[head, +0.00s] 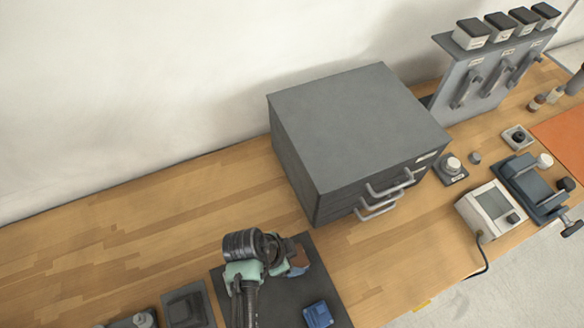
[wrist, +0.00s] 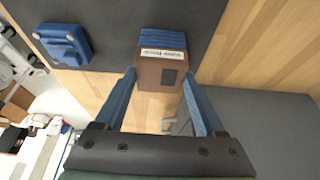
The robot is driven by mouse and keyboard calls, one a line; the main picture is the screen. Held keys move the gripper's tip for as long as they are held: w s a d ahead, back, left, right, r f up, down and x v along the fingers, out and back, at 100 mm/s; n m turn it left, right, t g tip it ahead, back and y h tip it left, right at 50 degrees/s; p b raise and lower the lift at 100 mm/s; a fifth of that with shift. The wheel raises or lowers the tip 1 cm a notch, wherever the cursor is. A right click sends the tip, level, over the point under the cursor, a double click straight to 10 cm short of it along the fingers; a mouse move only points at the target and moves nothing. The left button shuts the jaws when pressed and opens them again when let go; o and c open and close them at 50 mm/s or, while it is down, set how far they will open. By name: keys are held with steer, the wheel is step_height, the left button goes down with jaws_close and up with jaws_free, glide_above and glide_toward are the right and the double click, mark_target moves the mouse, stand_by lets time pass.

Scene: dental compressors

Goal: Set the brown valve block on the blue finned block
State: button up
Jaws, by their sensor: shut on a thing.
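The brown valve block (wrist: 158,72) has a pale label and a dark square patch; in the wrist view it sits between my fingertips. My gripper (wrist: 159,76) is shut on it. The blue finned block (wrist: 163,35) shows directly behind the brown block, its ridged part visible and the rest hidden. The two look lined up; I cannot tell whether they touch. In the head view, my gripper (head: 292,266) is over the dark mat, with the brown block (head: 300,257) partly hidden by it.
Another blue part (head: 318,315) lies on the dark mat (head: 275,305), also in the wrist view (wrist: 65,43). A grey drawer cabinet (head: 350,120) stands close behind my gripper. Dark parts (head: 187,306) lie to the left. Open wooden bench (head: 130,225) is at left.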

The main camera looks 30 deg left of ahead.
stand_by(0.4)
steer(key=o, duration=1.6)
steer(key=shift+f, duration=0.1)
steer(key=shift+c, duration=0.2)
steer(key=shift+r+p, duration=3.3)
steer(key=shift+r, duration=0.25)
